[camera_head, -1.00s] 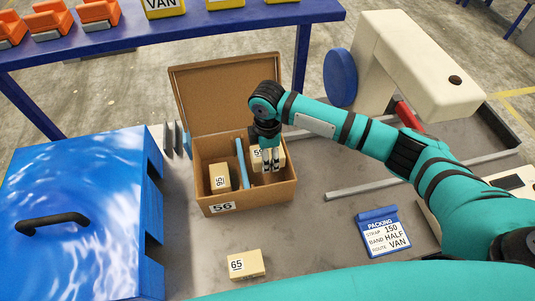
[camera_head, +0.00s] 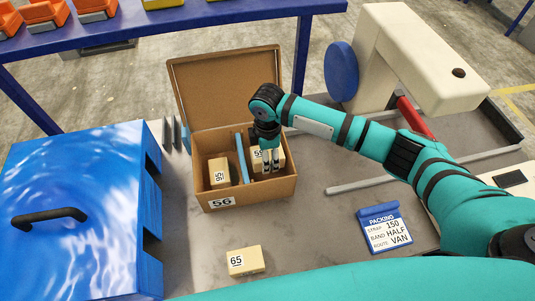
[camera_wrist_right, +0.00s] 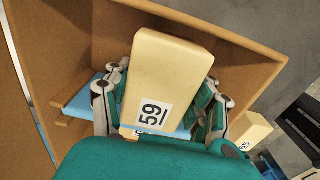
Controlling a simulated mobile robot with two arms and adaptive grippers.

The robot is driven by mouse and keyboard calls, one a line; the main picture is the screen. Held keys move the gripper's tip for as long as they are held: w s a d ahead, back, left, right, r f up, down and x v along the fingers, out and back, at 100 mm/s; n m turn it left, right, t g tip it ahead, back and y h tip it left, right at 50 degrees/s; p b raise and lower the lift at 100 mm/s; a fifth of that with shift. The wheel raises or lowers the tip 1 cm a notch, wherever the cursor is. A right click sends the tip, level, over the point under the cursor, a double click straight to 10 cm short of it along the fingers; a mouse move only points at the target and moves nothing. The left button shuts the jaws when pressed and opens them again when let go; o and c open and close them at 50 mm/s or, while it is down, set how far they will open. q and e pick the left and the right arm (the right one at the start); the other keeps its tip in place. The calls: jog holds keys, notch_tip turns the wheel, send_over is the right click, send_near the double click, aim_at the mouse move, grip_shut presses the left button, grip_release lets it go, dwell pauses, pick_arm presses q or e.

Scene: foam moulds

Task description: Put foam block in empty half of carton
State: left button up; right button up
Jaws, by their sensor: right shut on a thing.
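The open cardboard carton (camera_head: 268,192), labelled 56, stands on the grey table with its flap raised. A light blue divider (camera_head: 242,158) splits it into two halves. A cream foam block marked 95 (camera_head: 219,174) is in the left half. My right gripper (camera_head: 270,162) reaches down into the right half, shut on a cream foam block marked 59 (camera_head: 257,155). In the right wrist view, block 59 (camera_wrist_right: 165,75) fills the space between my fingers (camera_wrist_right: 163,112). Whether it touches the carton floor is hidden. My left gripper is out of view.
Another cream block, marked 65 (camera_head: 245,260), lies on the table in front of the carton. A blue box with a black handle (camera_head: 85,210) stands at left. A packing card (camera_head: 384,230) and a cream machine (camera_head: 415,60) are at right.

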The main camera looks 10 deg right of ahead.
jog(key=shift+f+b, duration=1.25)
jog(key=shift+f, duration=1.3)
jog(key=o, duration=1)
notch_tip(320, 180, up, 8)
jog(key=p, duration=0.8)
jog(key=shift+r, duration=2.45)
